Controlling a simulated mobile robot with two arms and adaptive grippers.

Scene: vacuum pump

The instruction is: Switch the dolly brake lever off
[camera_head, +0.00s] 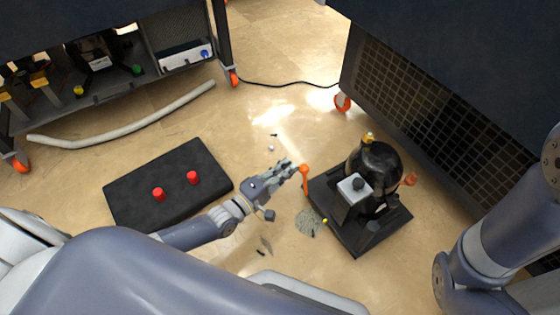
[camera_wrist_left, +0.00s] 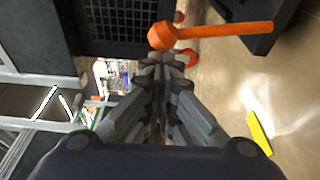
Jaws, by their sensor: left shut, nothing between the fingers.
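The orange brake lever (camera_head: 305,180) stands at the left corner of the black dolly (camera_head: 388,232), which carries the dark vacuum pump (camera_head: 380,163). My left gripper (camera_head: 292,168) is shut and empty, with its tips just left of the lever's round end. In the left wrist view the lever (camera_wrist_left: 225,30) runs across the top right, its knob just beyond the fingertips (camera_wrist_left: 163,68). I cannot tell whether they touch. Part of the dolly (camera_wrist_left: 262,42) shows at top right there. My right arm is at the right of the head view, its gripper out of frame.
A black mat (camera_head: 165,215) with two red knobs lies left of my left arm. A grey hose (camera_head: 125,128) lies behind it. A dark cabinet (camera_head: 440,110) on orange casters stands behind the dolly. A grey patch and small bits lie on the floor between mat and dolly.

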